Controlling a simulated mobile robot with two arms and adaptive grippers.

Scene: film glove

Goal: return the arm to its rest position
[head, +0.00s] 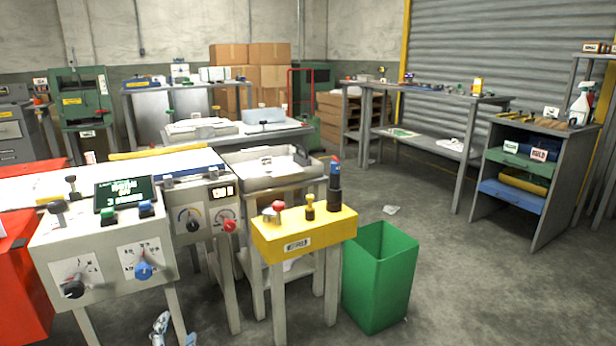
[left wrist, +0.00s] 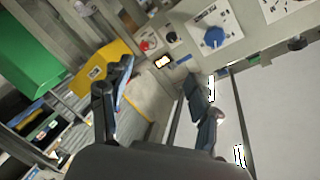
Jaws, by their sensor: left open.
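My left gripper (head: 172,331) shows only at the bottom edge of the head view, low in front of the grey control panel (head: 105,255). In the left wrist view the two dark fingers of the gripper (left wrist: 162,98) are spread apart with nothing held between them. The control panel also shows in the left wrist view (left wrist: 262,40), beyond the fingers. Most of my left arm is hidden below the head view. My right gripper is in neither view.
The panel carries a black knob (head: 73,289) and a blue knob (head: 143,271). A yellow block (head: 328,228) with plungers stands on a grey stand to the right. A green bin (head: 380,280) is beside it. Open floor (head: 490,295) lies further right.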

